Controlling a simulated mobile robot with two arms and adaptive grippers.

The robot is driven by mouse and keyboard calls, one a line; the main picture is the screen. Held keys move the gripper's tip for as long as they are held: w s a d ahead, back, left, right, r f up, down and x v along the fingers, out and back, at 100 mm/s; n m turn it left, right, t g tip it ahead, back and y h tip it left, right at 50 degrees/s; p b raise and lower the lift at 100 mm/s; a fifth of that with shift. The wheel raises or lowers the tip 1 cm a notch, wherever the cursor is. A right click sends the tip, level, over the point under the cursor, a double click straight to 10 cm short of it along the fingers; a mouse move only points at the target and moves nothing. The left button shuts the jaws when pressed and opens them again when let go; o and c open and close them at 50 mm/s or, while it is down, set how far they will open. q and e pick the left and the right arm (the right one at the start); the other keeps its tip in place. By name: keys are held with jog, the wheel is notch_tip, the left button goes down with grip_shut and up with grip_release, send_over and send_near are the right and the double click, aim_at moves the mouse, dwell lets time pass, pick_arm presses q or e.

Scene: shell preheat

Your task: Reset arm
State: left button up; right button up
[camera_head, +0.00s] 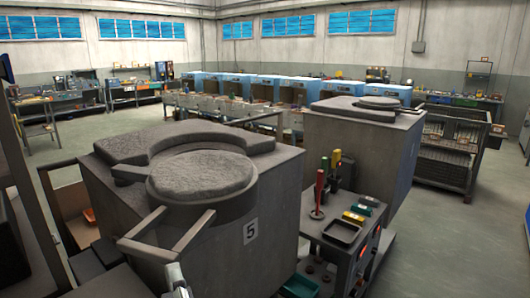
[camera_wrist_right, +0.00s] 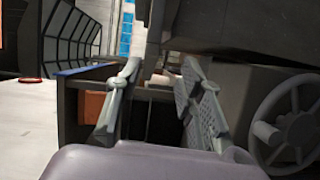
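My right gripper (camera_wrist_right: 160,72) is open in the right wrist view, its two grey fingers spread with nothing held between them. A dark box-like structure fills the space beyond the fingers. In the head view a large grey furnace block (camera_head: 251,190) marked 5 stands in front, with a round rough lid (camera_head: 200,173) on top and a bar handle (camera_head: 187,236) towards me. A small pale metal piece (camera_head: 177,277) shows at the bottom edge by the handle; I cannot tell what it belongs to. I cannot make out my left gripper.
A handwheel (camera_wrist_right: 284,126) is close right of my right gripper. A tool cart (camera_head: 338,250) stands right of the furnace, with a second furnace block (camera_head: 355,150) behind. A slatted metal bin (camera_head: 446,158) is further right. Open floor (camera_head: 450,240) lies at the right.

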jog(key=w+d+f+m+g+h, duration=0.1)
jog(key=d+f+m+g+h, duration=0.2)
jog(key=d+f+m, duration=0.55)
jog(key=d+f+m+g+h, duration=0.35)
jog(key=d+f, duration=0.55)
jog(key=f, duration=0.6)
jog(key=s+d+f+m+g+h, duration=0.1)
jog(key=s+d+f+m+g, duration=0.65)
jog(key=s+d+f, duration=0.6)
notch_tip(320, 180, down, 26)
jog(key=s+d+m, duration=0.1)
jog(key=s+d, duration=0.1)
jog(key=s+d+f, duration=0.2)
jog(key=s+f, duration=1.3)
jog(key=s, duration=0.2)
jog(key=shift+d+g, duration=0.3)
